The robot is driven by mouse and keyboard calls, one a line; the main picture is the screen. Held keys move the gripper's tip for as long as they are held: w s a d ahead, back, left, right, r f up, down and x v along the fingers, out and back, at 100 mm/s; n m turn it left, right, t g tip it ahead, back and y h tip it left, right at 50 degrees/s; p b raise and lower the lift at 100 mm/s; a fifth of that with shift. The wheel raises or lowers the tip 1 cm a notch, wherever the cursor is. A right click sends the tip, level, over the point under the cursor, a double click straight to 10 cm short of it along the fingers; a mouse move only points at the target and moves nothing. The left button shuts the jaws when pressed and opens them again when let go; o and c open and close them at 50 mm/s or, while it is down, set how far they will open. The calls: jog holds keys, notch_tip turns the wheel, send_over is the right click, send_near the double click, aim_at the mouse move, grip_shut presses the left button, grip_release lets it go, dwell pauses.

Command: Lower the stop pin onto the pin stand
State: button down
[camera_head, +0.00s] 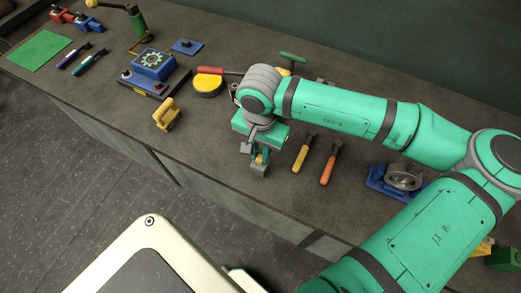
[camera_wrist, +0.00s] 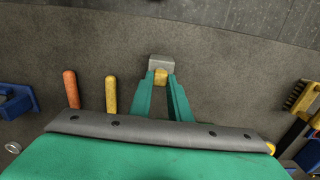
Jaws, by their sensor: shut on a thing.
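My gripper (camera_head: 259,157) is low over the front part of the bench, pointing down. In the wrist view its two green fingers (camera_wrist: 161,84) are shut on a small yellow piece (camera_wrist: 161,76), which I take to be the stop pin. A grey block (camera_wrist: 161,63) lies right at the fingertips, against the yellow piece; it also shows under the gripper in the head view (camera_head: 259,171). It may be the pin stand. I cannot tell whether pin and block are joined, or whether the block touches the bench. My fingers partly hide the pin.
Yellow-handled (camera_head: 302,155) and orange-handled (camera_head: 329,166) tools lie right of the gripper. Further right is a blue fixture with a grey ring (camera_head: 403,177). The bench front edge is close.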

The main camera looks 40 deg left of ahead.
jog(key=shift+f, duration=0.3)
jog(key=c, duration=1.6)
grip_release()
jog(key=shift+o, duration=0.2)
notch_tip(320, 180, up, 11)
